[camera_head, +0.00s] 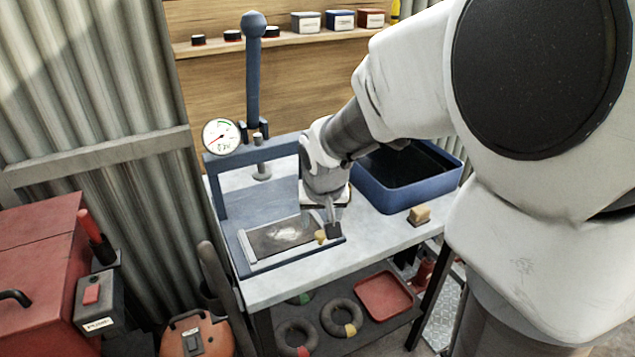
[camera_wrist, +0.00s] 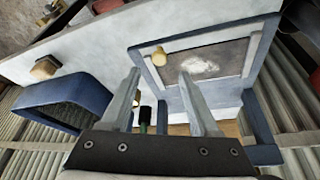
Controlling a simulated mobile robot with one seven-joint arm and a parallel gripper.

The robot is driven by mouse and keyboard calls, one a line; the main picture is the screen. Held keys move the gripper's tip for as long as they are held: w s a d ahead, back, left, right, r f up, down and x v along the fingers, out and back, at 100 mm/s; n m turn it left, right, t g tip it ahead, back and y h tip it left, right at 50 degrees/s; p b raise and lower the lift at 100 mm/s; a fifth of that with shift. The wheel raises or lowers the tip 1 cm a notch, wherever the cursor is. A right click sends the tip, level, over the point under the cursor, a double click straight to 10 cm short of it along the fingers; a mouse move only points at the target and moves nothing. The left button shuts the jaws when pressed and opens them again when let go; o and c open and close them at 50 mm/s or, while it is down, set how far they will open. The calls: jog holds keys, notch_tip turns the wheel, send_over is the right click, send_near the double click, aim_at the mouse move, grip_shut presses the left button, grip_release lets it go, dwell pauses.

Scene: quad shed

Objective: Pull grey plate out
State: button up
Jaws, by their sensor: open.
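The grey plate (camera_head: 275,238) lies flat in the base of the blue press (camera_head: 222,168) on the bench, with a pale smudge on its top. It also shows in the wrist view (camera_wrist: 215,62). A small yellow knob (camera_head: 320,237) is at the plate's right end; in the wrist view the knob (camera_wrist: 159,56) appears just beyond and between my fingertips. My gripper (camera_head: 332,228) points down at that end of the plate. Its fingers (camera_wrist: 160,72) are apart with nothing held between them. I cannot tell whether a finger touches the plate.
A blue tub (camera_head: 405,205) stands right of my gripper, and a tan block (camera_head: 419,214) sits near the bench's front edge. The press's upright lever (camera_head: 253,70) and gauge (camera_head: 221,136) rise behind the plate. Bare bench top lies between the press and the block.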

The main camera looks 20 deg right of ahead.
jog(key=p+v, duration=0.2)
jog(key=v, duration=1)
jog(key=shift+r, duration=0.15)
jog(key=s+r+n+p, duration=0.1)
jog(key=s+r+p, duration=0.2)
jog(key=s, duration=0.4)
jog(key=s+r+n+t+p, duration=0.1)
jog(key=s+r+p, duration=0.3)
jog(key=s, duration=0.3)
jog(key=shift+s+r+y, duration=0.35)
jog(key=shift+r+y, duration=0.05)
jog(key=shift+r, duration=0.4)
jog(key=shift+d, duration=0.1)
